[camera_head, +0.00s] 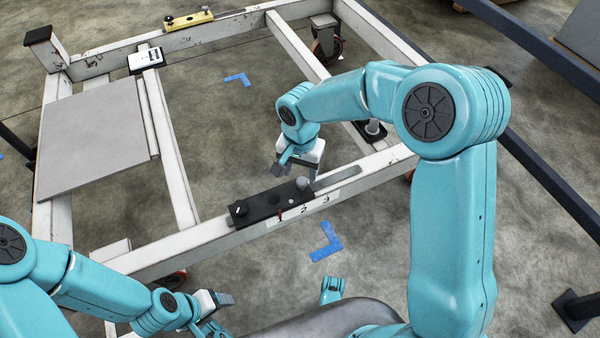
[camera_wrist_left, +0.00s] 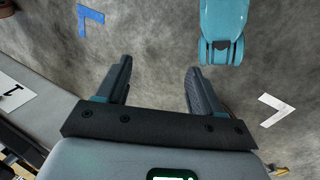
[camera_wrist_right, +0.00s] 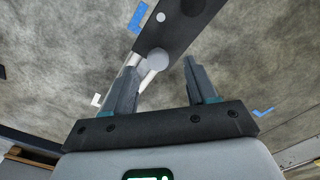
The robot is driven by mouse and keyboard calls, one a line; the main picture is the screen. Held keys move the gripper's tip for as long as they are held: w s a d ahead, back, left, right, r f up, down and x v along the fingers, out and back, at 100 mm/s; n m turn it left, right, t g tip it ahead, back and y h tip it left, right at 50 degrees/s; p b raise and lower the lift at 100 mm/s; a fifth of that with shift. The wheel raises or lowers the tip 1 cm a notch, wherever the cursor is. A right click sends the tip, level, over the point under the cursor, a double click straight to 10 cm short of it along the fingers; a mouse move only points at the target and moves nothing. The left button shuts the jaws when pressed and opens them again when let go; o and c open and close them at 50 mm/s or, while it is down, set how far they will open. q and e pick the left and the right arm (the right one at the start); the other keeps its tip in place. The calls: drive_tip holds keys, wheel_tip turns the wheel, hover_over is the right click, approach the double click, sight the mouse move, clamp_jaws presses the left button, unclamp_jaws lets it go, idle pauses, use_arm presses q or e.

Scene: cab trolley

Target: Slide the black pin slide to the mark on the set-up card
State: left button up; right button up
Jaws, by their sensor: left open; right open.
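The black pin slide (camera_head: 258,207) lies on the front white rail of the trolley, above a white strip with the numerals 1, 2 and 3. A grey round knob (camera_head: 303,185) stands at its right end. My right gripper (camera_head: 284,169) is open just above that end; in the right wrist view the knob (camera_wrist_right: 158,61) shows between and beyond its open fingers. My left gripper (camera_head: 222,302) is open and empty in front of the rail.
A yellow slide (camera_head: 188,20) sits on the far rail. A grey panel (camera_head: 95,135) covers the left part of the frame. A slot (camera_head: 340,177) runs in the rail right of the black slide. Blue tape corners (camera_head: 326,242) mark the floor. A dark railing stands at right.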

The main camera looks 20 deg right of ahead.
wheel_tip(320, 180, up, 13)
drive_tip(key=p, duration=0.4)
drive_tip(key=shift+f, duration=0.15)
